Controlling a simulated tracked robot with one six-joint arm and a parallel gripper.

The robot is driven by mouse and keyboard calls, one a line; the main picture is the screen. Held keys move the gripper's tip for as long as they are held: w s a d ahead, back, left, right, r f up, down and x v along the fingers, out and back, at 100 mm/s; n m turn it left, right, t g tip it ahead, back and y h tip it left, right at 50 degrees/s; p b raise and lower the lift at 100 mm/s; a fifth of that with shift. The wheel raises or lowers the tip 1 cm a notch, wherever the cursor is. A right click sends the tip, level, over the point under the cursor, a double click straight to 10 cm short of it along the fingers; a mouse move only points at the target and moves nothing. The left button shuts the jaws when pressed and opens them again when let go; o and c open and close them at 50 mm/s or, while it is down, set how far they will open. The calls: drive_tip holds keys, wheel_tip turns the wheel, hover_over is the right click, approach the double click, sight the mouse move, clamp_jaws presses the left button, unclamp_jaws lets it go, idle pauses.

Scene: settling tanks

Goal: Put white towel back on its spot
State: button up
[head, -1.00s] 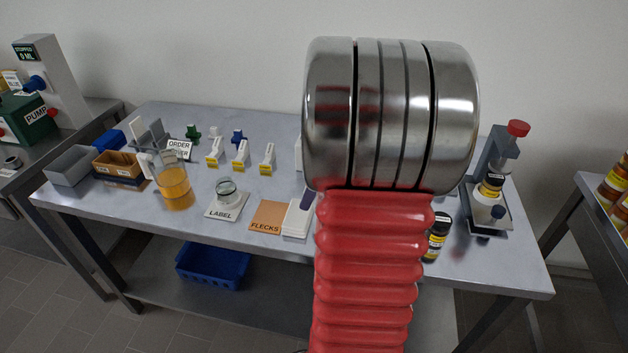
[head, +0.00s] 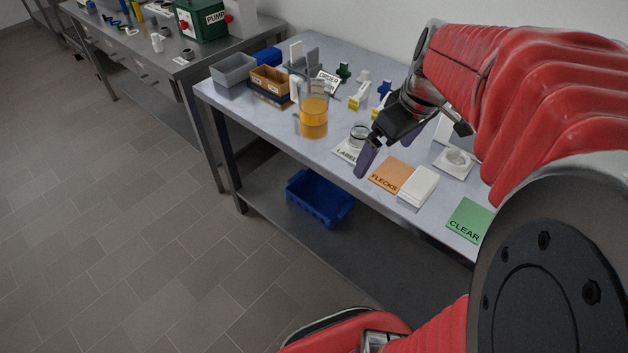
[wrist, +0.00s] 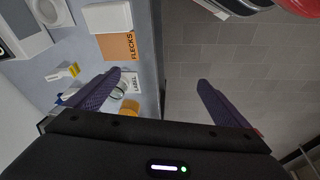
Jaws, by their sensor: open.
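The white towel (head: 418,187) lies folded flat on the bench near its front edge, just right of the orange FLECKS card (head: 391,174). It also shows at the top of the wrist view (wrist: 108,17), beside the FLECKS card. My gripper (head: 412,142) is open and empty, its purple-padded fingers spread above the bench's front edge. In the head view it is up and left of the towel, apart from it. In the wrist view (wrist: 157,85) one finger is over the bench side and the other over the floor side.
A beaker of orange liquid (head: 314,112) and a glass dish (head: 359,136) on the LABEL card stand left of the gripper. A green CLEAR card (head: 470,220) lies right of the towel. A blue crate (head: 318,198) sits on the lower shelf. Open floor lies in front.

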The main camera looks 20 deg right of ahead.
drive_tip(key=s+a+m, duration=0.1)
drive_tip(key=s+a, duration=0.1)
drive_tip(key=a, duration=0.3)
drive_tip(key=s+a+r+m+t, duration=0.1)
drive_tip(key=s+a, duration=0.2)
drive_tip(key=a, duration=0.3)
drive_tip(key=s+a+m+t, duration=0.1)
drive_tip(key=s+a, duration=0.2)
drive_tip(key=a, duration=0.3)
drive_tip(key=shift+a+r, duration=0.2)
drive_tip(key=shift+a, duration=0.05)
drive_tip(key=shift+c, duration=0.3)
